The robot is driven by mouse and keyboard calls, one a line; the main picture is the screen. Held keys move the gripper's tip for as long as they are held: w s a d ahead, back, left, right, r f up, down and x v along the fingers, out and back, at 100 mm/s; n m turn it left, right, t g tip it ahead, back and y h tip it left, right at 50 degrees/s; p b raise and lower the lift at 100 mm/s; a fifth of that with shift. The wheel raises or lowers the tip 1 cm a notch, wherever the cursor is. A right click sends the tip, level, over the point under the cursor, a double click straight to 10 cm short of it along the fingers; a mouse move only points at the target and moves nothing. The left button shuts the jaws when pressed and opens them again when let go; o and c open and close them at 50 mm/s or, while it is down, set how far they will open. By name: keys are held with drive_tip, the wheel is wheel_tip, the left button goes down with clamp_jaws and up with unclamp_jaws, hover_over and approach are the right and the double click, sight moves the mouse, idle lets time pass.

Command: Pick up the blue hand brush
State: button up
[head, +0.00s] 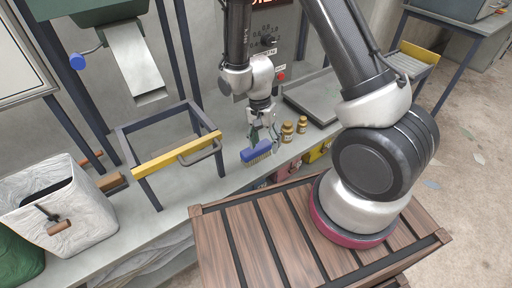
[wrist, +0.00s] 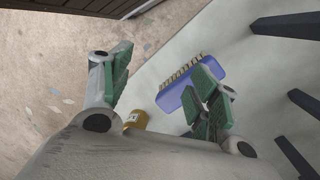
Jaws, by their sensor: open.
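The blue hand brush (head: 257,155) with pale bristles lies on the grey bench top near its front edge. It also shows in the wrist view (wrist: 172,101), partly hidden behind the right-hand finger. My gripper (head: 264,138) is open, pointing down just above and beside the brush. In the wrist view its green-padded fingers (wrist: 160,82) are wide apart with nothing gripped. The right-hand finger overlaps the brush in the picture; I cannot tell whether it touches.
Two small amber jars (head: 287,133) (head: 302,125) stand close right of the brush; one shows near the fingers (wrist: 134,120). A metal frame with a yellow bar (head: 176,153) stands to the left. A white-lined bin (head: 58,205) is further left. A slatted wooden surface (head: 260,240) is in front.

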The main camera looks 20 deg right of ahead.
sight(256, 152)
drive_tip(key=w+m, duration=0.1)
drive_tip(key=w+a+m+t, duration=0.1)
drive_tip(key=w+m, duration=0.3)
drive_tip(key=shift+a+f+t+y, duration=0.1)
drive_tip(key=shift+a+t+y, duration=0.2)
drive_tip(key=shift+t+y, duration=0.1)
drive_tip(key=shift+w+m, duration=0.15)
drive_tip(key=shift+m, duration=0.15)
drive_tip(key=shift+f, duration=0.25)
drive_tip(key=f, duration=0.7)
drive_tip(key=shift+d+f, duration=0.15)
drive_tip(key=shift+d, duration=0.05)
drive_tip(key=c, duration=1.1)
